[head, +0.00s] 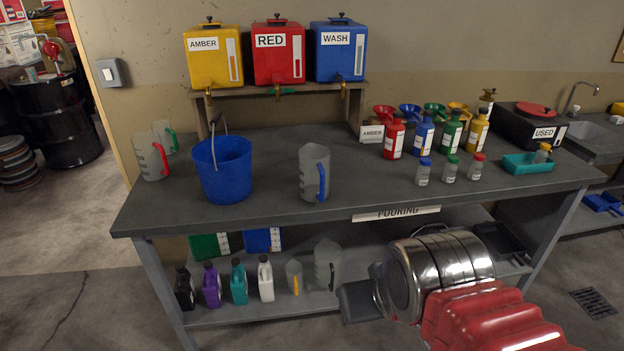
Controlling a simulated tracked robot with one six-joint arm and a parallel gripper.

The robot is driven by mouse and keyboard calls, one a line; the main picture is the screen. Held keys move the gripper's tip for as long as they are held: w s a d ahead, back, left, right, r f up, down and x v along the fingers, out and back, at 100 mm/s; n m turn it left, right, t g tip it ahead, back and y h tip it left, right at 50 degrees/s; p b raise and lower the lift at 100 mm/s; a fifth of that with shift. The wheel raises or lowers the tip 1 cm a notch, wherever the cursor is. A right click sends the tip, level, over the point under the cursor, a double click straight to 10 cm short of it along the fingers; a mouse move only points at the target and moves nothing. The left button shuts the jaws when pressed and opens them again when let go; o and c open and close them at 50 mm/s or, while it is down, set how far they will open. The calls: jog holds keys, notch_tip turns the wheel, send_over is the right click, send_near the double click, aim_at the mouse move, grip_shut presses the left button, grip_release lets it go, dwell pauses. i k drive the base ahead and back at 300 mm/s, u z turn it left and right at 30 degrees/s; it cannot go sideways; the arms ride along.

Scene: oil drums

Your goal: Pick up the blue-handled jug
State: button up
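The blue-handled jug (311,174) is a clear grey, empty-looking jug standing upright near the front middle of the grey workbench top (270,205). Its blue handle faces right and toward me. My gripper (358,301) is in front of the bench, below the level of its top, lower in the picture and to the right of the jug. It is well apart from the jug. Only a dark block of the gripper shows beyond my chrome wrist, so I cannot tell whether it is open or shut.
A blue bucket (222,170) stands left of the jug; a red-handled jug (150,158) and a green-handled jug (162,135) are further left. Labelled bottles (424,134) and small jars (449,169) stand to the right. A "POURING" sign (396,214) hangs on the front edge.

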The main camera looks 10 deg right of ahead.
aim_at(314, 159)
jog(key=u, duration=0.3)
jog(key=k, duration=0.7)
jog(key=u, duration=0.5)
jog(key=k, duration=0.55)
jog(key=z, duration=0.3)
jog(key=i, duration=0.65)
jog(key=z, duration=0.65)
jog(key=i, duration=1.4)
jog(key=u, duration=0.9)
jog(key=i, duration=0.5)
jog(key=u, duration=0.35)
